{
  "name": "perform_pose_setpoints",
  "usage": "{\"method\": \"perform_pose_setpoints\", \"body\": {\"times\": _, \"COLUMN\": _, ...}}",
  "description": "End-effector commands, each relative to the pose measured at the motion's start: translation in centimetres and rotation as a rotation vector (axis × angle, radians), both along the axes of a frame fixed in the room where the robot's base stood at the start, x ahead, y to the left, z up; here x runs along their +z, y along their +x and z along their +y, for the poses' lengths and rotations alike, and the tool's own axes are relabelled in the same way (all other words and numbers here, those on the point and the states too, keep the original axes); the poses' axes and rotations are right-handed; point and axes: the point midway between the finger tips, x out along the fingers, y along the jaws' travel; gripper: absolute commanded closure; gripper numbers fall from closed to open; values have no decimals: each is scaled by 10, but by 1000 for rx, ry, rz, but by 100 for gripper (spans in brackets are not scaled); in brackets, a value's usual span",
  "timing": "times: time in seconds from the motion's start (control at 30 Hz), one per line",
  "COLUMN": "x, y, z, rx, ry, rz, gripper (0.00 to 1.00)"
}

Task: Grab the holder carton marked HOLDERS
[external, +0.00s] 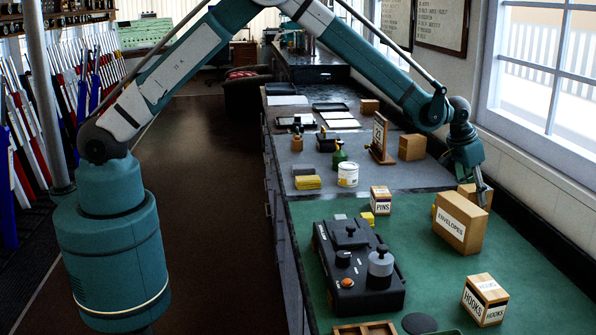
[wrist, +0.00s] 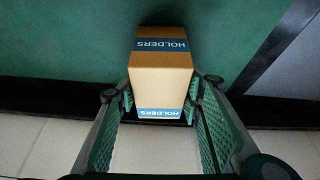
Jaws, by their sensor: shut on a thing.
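The holder carton (wrist: 160,72) is a tan box with blue bands marked HOLDERS, seen in the wrist view between my fingers. In the external view the carton (external: 478,193) shows partly, behind the ENVELOPES carton at the right side of the green counter. My gripper (external: 482,190) reaches down to it from above. In the wrist view my gripper (wrist: 160,108) has one green ribbed finger on each side of the carton, shut on its near end. The carton's lower part is hidden in the external view.
The ENVELOPES carton (external: 461,222) stands just in front of the holder carton. A PINS box (external: 380,200), a HOOKS box (external: 484,299) and a black device (external: 357,267) are on the green counter (external: 535,262). The wall and window lie close on the right.

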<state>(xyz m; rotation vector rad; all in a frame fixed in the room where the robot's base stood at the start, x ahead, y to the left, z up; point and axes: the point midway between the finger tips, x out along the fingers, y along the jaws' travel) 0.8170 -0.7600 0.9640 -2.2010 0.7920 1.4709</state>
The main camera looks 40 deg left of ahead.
Motion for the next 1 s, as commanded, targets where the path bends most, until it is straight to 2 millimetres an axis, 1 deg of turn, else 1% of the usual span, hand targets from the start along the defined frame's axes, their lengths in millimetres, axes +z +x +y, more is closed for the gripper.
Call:
{"method": "perform_pose_setpoints", "body": {"times": 0.23, "x": 3, "y": 0, "z": 0, "rx": 0, "ry": 0, "rz": 0, "gripper": 78}}
{"method": "perform_pose_setpoints", "body": {"times": 0.37, "x": 10, "y": 0, "z": 0, "rx": 0, "ry": 0, "rz": 0, "gripper": 78}}
{"method": "perform_pose_setpoints", "body": {"times": 0.57, "x": 33, "y": 0, "z": 0, "rx": 0, "ry": 0, "rz": 0, "gripper": 78}}
{"method": "perform_pose_setpoints", "body": {"times": 0.8, "x": 70, "y": 0, "z": 0, "rx": 0, "ry": 0, "rz": 0, "gripper": 78}}
{"method": "perform_pose_setpoints", "body": {"times": 1.0, "x": 92, "y": 0, "z": 0, "rx": 0, "ry": 0, "rz": 0, "gripper": 78}}
